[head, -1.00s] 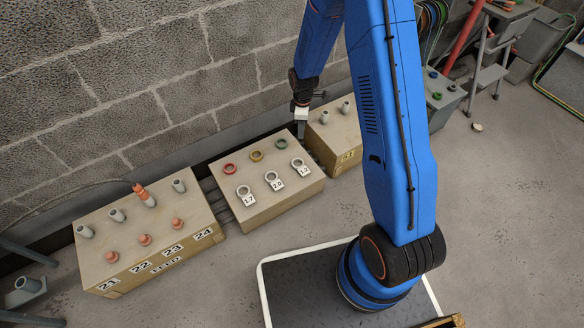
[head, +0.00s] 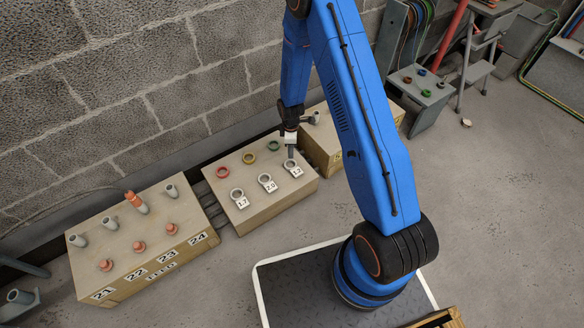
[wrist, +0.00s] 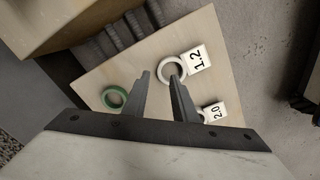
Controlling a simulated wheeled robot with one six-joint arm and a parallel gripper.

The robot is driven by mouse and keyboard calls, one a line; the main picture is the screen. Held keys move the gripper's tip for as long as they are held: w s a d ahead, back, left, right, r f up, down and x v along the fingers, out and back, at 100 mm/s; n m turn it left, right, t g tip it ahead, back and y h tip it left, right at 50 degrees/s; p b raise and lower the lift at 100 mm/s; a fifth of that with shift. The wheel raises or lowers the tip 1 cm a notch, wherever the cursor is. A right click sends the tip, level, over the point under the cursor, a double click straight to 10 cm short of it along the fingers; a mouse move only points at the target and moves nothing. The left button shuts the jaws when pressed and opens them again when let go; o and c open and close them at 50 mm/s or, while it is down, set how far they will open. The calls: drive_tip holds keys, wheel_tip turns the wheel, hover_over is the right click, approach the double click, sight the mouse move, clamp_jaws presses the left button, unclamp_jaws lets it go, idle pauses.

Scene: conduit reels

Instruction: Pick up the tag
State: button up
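Three white ring tags lie in a row on the middle box: tag 1.7 (head: 242,203), tag 2.0 (head: 270,187) and tag 1.2 (head: 296,172). My gripper (head: 291,153) points down over the box's far right part, close to tag 1.2. In the wrist view my gripper (wrist: 158,77) is open, with a gap between its fingers and nothing in it. There, the ring of tag 1.2 (wrist: 197,60) shows just beyond the fingertips, mostly by the right finger. Tag 2.0 (wrist: 212,113) is partly hidden behind that finger.
A numbered box (head: 122,283) with several pegs stands left; another box (head: 322,155) stands right. Open floor (head: 500,220) lies right.

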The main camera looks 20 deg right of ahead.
sight(293, 169)
drive_tip(key=shift+f, duration=2.95)
clamp_jaws()
